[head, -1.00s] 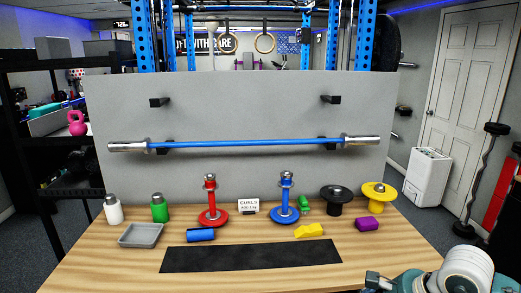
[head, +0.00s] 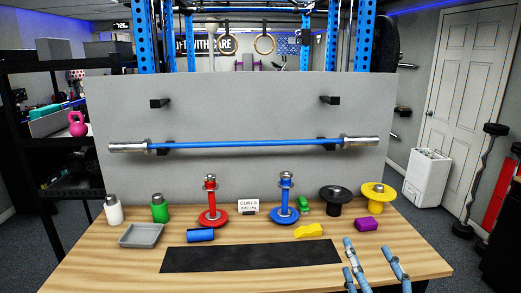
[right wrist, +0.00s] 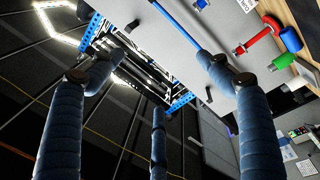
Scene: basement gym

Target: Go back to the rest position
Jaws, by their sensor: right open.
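My right gripper (head: 367,250) shows at the bottom right of the head view, over the front right part of the wooden table (head: 420,255). Its blue-grey fingers point up and away. They are spread apart with nothing between them. In the right wrist view the right gripper (right wrist: 155,75) also has its fingers wide apart and empty, with the grey panel, rack and ceiling lights beyond. My left gripper is not in view.
A blue barbell (head: 240,143) rests on hooks of the grey panel (head: 240,105). The table holds a black mat (head: 250,256), grey tray (head: 142,236), red stand (head: 212,217), blue stand (head: 284,214), yellow block (head: 309,231) and purple block (head: 366,224). The mat is bare.

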